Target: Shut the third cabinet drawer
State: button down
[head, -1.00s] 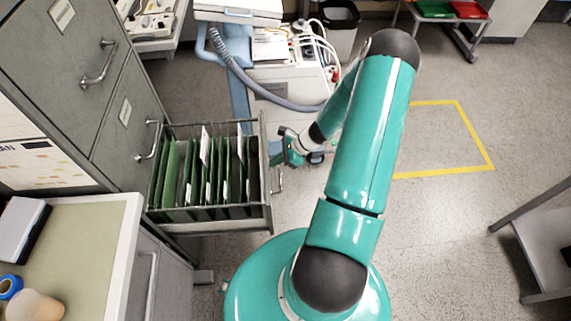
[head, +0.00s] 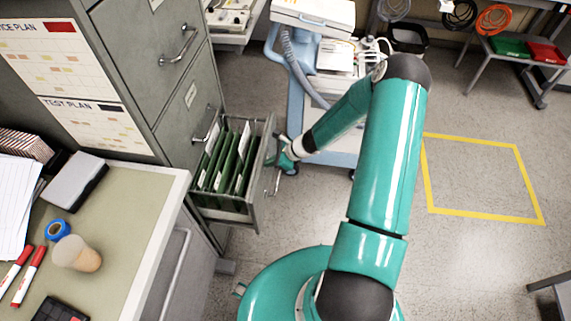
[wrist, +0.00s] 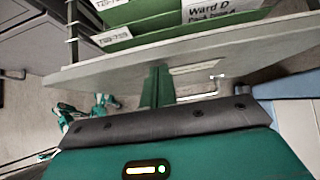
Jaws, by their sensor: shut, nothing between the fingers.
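The grey filing cabinet (head: 178,95) stands at left in the head view. Its third drawer (head: 230,203) is partly open, with green hanging files (head: 228,160) inside. The drawer's front panel (head: 263,172) faces right and carries a metal handle (head: 277,181). My gripper (head: 272,158) is at the outer side of this front, near its far end, with shut, empty fingers. In the wrist view the fingers (wrist: 157,84) point at the drawer front (wrist: 190,52) and seem to touch it. The handle (wrist: 212,88) shows beside them. The exact contact is partly hidden.
A desk (head: 135,195) with a blue tape roll, markers and a stapler-like block stands at the near left. A medical cart (head: 330,130) with hoses stands behind my gripper. The floor right of my arm, with a yellow outline (head: 485,215), is clear.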

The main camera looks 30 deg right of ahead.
jog(key=w+a, duration=0.6)
jog(key=a, duration=0.3)
jog(key=w+a, duration=0.7)
jog(key=a, duration=0.3)
jog(key=shift+a+r, duration=0.15)
jog(key=shift+r, duration=0.05)
jog(key=shift+a, duration=0.1)
jog(key=s+d+r, duration=0.6)
jog(key=d, duration=0.4)
jog(key=shift+s+d+r, duration=0.15)
jog(key=shift+s+r, duration=0.15)
jog(key=shift+s, duration=0.05)
